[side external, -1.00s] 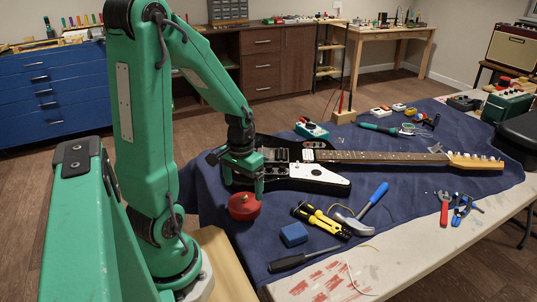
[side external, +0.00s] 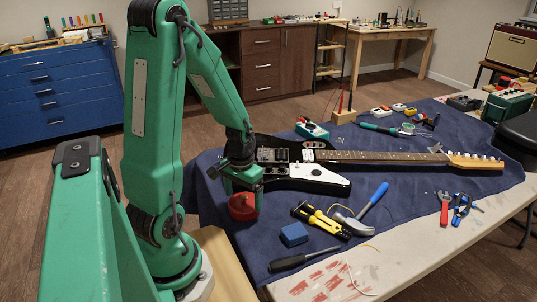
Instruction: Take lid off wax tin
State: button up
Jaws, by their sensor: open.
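The wax tin (side external: 243,208) is a small round red container on the blue cloth, left of the guitar's body. My gripper (side external: 243,198) points down over it from above, with its fingers at the tin's upper part. The jaws are open, and I cannot tell whether a finger touches the tin. The fingers hide part of the tin's top, so the lid's edge is not clear.
The guitar (side external: 375,158) lies right of the tin. A blue block (side external: 294,234), a screwdriver (side external: 290,262), yellow-handled pliers (side external: 320,220) and a blue-handled hammer (side external: 365,208) lie in front.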

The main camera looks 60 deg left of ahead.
aim_at(243, 196)
jog(key=c, duration=1.2)
jog(key=shift+c, duration=0.2)
jog(key=shift+s+f, duration=0.1)
jog(key=shift+r, duration=0.25)
grip_shut()
jog(key=shift+r, duration=0.5)
notch_tip(243, 196, up, 3)
jog(key=shift+f, duration=0.2)
jog(key=d+r, duration=0.7)
jog(key=d, duration=0.4)
jog(key=shift+w+d, duration=0.35)
jog(key=shift+w, duration=0.1)
